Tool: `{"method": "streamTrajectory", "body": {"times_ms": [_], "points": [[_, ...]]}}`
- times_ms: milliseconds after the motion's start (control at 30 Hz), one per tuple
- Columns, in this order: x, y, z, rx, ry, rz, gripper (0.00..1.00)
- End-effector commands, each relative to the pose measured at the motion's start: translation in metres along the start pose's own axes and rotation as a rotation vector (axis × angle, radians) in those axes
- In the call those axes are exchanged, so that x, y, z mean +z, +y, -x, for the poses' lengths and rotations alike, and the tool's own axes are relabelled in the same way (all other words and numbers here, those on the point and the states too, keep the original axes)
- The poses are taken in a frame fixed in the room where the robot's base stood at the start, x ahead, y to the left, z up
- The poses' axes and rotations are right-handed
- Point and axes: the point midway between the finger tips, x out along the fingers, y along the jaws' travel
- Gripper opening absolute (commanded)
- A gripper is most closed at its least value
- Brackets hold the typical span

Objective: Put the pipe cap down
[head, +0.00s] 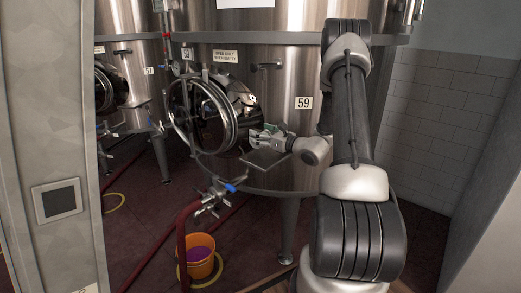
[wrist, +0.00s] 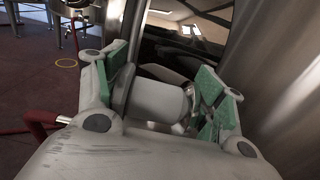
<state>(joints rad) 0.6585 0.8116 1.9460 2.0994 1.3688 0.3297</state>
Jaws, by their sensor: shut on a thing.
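My gripper (head: 264,138) is at the front of the tank, just right of its round open hatch, above a small flat shelf (head: 266,160). In the wrist view my gripper (wrist: 164,85) has its green-padded fingers on both sides of a grey, round metal piece, which I take to be the pipe cap (wrist: 155,101). The fingers are shut on it. In the head view the cap is too small to make out between the fingers. I cannot tell whether it touches the shelf.
Steel tank 59 (head: 287,85) stands close behind my gripper, with its open hatch door (head: 207,115) to the left. A valve with a blue handle (head: 231,188) and a red hose (head: 181,235) are below. An orange bucket (head: 197,268) stands on the dark red floor.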

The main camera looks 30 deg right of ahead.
Motion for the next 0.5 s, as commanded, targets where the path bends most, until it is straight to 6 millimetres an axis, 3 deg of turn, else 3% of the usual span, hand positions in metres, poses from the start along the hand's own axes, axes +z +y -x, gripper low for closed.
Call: {"method": "streamTrajectory", "body": {"times_ms": [400,500], "points": [[-0.050,0.000,0.000,-0.001,0.000,-0.001,0.34],[-0.053,0.000,0.000,-0.001,-0.002,0.001,0.34]]}}
